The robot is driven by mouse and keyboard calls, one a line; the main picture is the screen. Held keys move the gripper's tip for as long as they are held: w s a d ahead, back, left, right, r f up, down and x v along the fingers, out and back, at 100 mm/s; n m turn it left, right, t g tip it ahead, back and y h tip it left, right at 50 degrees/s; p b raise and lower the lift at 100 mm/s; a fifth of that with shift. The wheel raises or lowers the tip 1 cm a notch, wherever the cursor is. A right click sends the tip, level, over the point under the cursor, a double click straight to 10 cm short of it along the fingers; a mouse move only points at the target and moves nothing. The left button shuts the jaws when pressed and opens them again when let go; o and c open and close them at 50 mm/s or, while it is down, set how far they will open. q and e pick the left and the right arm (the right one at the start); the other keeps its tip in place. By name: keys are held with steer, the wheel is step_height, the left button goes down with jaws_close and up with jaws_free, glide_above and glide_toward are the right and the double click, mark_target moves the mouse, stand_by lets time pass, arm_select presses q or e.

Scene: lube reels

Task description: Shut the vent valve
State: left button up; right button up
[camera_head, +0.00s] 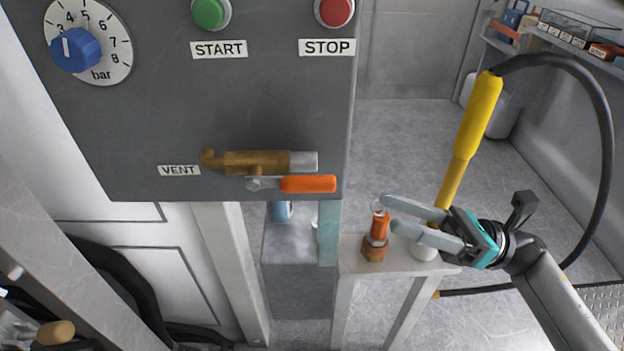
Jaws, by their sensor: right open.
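The vent valve (255,162) is a brass body with a grey end piece. It sits low on the dark grey panel, right of the VENT label (179,170). Its orange lever handle (308,184) lies horizontal just below the body, roughly parallel to it and pointing right. My right gripper (388,213) is open, to the right of the handle's end and apart from it in the picture. Its fingers point left, and an orange-and-brass fitting (377,235) shows near its fingertips. I cannot make out my left gripper.
The panel (225,105) also carries a blue bar dial (77,49), a green START button (210,13) and a red STOP button (334,11). A yellow grip (470,135) with a black hose (606,130) rises behind my right gripper. A small stand (352,262) is below.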

mark_target(330, 191)
steer(key=x, duration=1.3)
steer(key=shift+w+b, duration=0.1)
steer(key=shift+b, duration=0.2)
steer(key=shift+c, duration=0.4)
jaws_close()
